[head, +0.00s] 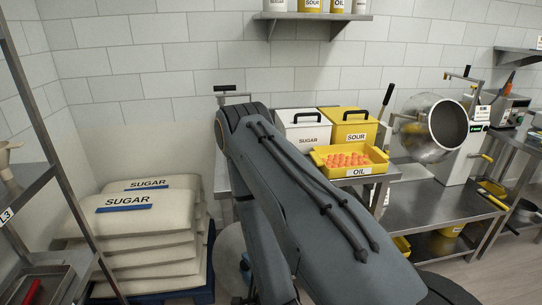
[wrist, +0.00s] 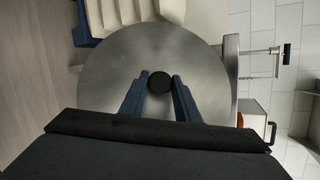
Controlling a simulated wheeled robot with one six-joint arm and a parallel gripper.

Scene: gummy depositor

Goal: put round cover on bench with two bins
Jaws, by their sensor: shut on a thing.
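In the wrist view my gripper (wrist: 160,88) is shut on the dark knob of the round cover (wrist: 115,75), a wide grey metal disc. My arm hides the gripper in the head view. The bench (head: 354,181) with two bins stands behind my arm in the head view. On it are a white SUGAR bin (head: 303,139) and a yellow SOUR bin (head: 343,136), both with dark handles. In the wrist view the bench's metal edge (wrist: 231,75) lies just right of the cover; I cannot tell whether they touch.
A yellow OIL tray (head: 378,169) of orange pieces sits at the bench's front right. Stacked sugar sacks (head: 150,238) stand left of the bench, and a metal rack (head: 45,180) is at far left. A round steel pan (head: 430,128) is at right.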

